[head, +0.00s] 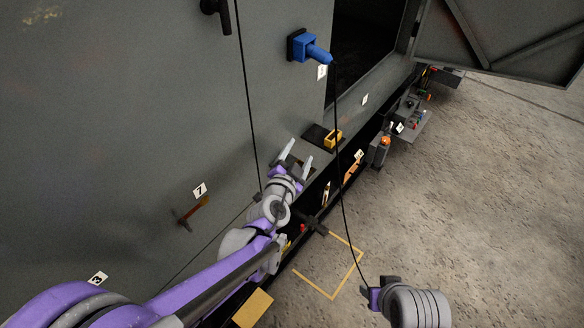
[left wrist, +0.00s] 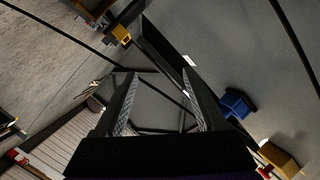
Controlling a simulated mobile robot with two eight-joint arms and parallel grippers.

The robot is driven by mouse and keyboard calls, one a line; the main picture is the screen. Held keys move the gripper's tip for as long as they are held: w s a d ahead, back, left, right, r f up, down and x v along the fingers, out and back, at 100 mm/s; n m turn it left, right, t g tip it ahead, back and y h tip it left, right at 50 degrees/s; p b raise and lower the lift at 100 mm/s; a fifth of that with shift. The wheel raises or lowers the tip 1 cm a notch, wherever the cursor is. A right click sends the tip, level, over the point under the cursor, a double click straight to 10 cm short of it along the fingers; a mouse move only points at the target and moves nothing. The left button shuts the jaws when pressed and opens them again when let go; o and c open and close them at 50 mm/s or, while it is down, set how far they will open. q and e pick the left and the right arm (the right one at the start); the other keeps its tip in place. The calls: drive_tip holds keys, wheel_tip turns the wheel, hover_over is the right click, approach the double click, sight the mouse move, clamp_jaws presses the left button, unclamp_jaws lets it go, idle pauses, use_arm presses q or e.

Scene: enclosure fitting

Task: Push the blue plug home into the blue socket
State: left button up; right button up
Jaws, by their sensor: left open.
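The blue socket (head: 299,45) is on the grey cabinet wall at top centre of the head view. The blue plug (head: 319,54) sits at its mouth, and a black cord hangs from the plug's outer end. How deep the plug sits cannot be told. My left gripper (head: 297,153) is open and empty, below the plug and well apart from it. Its spread fingers also show in the left wrist view (left wrist: 158,78). A blue piece (left wrist: 236,104) shows right of them; I cannot tell whether it is the socket or plug. My right gripper (head: 374,298) shows only partly, at lower right.
A yellow fitting (head: 333,138) on a dark plate is just right of my left gripper. The cord (head: 343,190) runs down past that fitting. A dark opening (head: 362,40) and an open door (head: 505,35) are at upper right. The concrete floor (head: 490,200) at right is mostly clear.

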use_arm(q)
drive_tip(key=shift+s+a+f+n+t+y+b, duration=0.15)
drive_tip(key=shift+a+f+n, duration=0.15)
drive_tip(key=shift+f+n, duration=0.35)
drive_tip(key=shift+s+a+f+n+t+y+b, duration=0.1)
drive_tip(key=shift+s+a+f+n+y, duration=0.15)
drive_tip(key=shift+f+n, duration=0.35)
drive_tip(key=shift+s+a+f+n+t+y+b, duration=0.15)
drive_tip(key=shift+a+f+n, duration=0.15)
drive_tip(key=shift+f+n, duration=0.35)
